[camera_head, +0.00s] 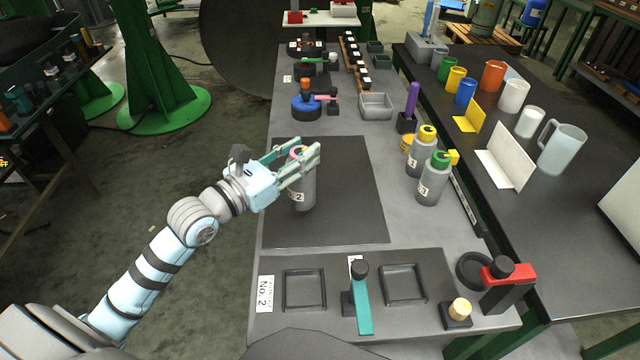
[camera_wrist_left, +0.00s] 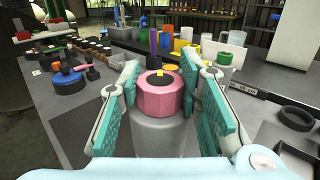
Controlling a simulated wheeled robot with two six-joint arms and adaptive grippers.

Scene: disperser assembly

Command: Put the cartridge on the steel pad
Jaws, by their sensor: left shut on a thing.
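The cartridge appears to be the grey bottle (camera_head: 303,190) with a pink cap and a "2" label. It stands upright over the dark mat (camera_head: 350,215). My left gripper (camera_head: 299,160) is shut on the bottle near its top. In the left wrist view the teal fingers flank the pink-capped bottle (camera_wrist_left: 160,130). I cannot tell whether its base touches the mat. The steel pad is not clear; two square frames, a left one (camera_head: 304,290) and a right one (camera_head: 403,285), lie empty at the table's front. My right gripper is not in view.
Bottles with a yellow cap (camera_head: 422,150) and a green cap (camera_head: 433,178) stand right of the mat. A teal lever (camera_head: 361,300) stands between the frames, with a red-topped fixture (camera_head: 505,280) at front right. The mat's front part is clear.

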